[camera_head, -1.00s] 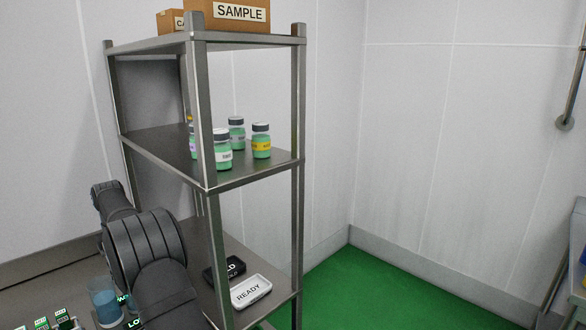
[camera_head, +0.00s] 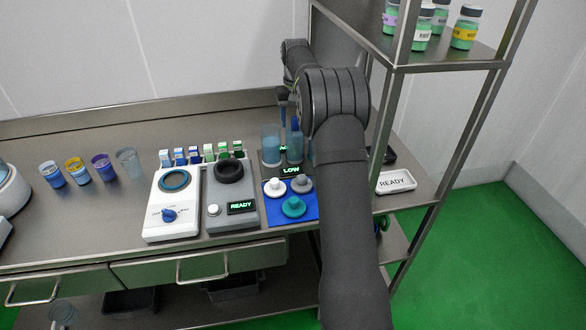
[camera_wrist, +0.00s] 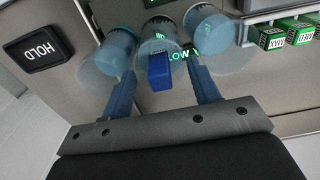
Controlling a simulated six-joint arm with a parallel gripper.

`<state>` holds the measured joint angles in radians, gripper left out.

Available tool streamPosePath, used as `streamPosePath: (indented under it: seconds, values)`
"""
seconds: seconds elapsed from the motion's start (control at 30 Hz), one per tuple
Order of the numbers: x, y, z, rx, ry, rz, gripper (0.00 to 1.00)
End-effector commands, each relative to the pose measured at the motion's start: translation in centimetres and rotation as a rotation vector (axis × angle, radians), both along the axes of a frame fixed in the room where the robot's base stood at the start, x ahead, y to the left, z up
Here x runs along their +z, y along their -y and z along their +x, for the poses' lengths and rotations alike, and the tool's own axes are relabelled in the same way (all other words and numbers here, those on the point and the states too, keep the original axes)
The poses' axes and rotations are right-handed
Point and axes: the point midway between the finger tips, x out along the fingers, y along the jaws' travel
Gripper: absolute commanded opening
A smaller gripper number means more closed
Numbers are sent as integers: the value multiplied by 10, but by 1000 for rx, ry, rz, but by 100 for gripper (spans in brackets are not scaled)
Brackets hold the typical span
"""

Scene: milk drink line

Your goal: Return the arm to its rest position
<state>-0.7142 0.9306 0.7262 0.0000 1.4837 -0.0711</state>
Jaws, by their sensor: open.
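My arm reaches up the right of the camera_head view, its dark elbow in front of the shelf post. My gripper (camera_wrist: 163,72) shows in the wrist view with its two blue fingers spread apart. A small blue block-like piece (camera_wrist: 160,72) shows between the fingers; I cannot tell whether it is held or what it belongs to. Clear bluish cups (camera_wrist: 110,52) stand beyond the fingers. In the camera_head view the gripper is partly hidden behind the arm, close above the bluish cups (camera_head: 271,146) at the back of the bench.
The steel shelf rack (camera_head: 450,66) with green-filled jars stands close right of the arm. A READY tray (camera_head: 396,182) lies on its lower level. A white dial device (camera_head: 172,205), a grey device (camera_head: 229,190) and a blue mat (camera_head: 309,212) occupy the bench. A HOLD tray (camera_wrist: 38,48) shows in the wrist view.

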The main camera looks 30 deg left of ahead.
Motion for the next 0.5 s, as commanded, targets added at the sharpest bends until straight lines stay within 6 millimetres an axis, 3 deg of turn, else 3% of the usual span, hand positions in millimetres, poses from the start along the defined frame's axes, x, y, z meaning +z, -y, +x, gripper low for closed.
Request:
streamPosePath:
  seconds: [0.33,0.5]
  values:
    - [0,0,0,0,0,0,56]
    - [1,-3,-1,7,13,18,89]
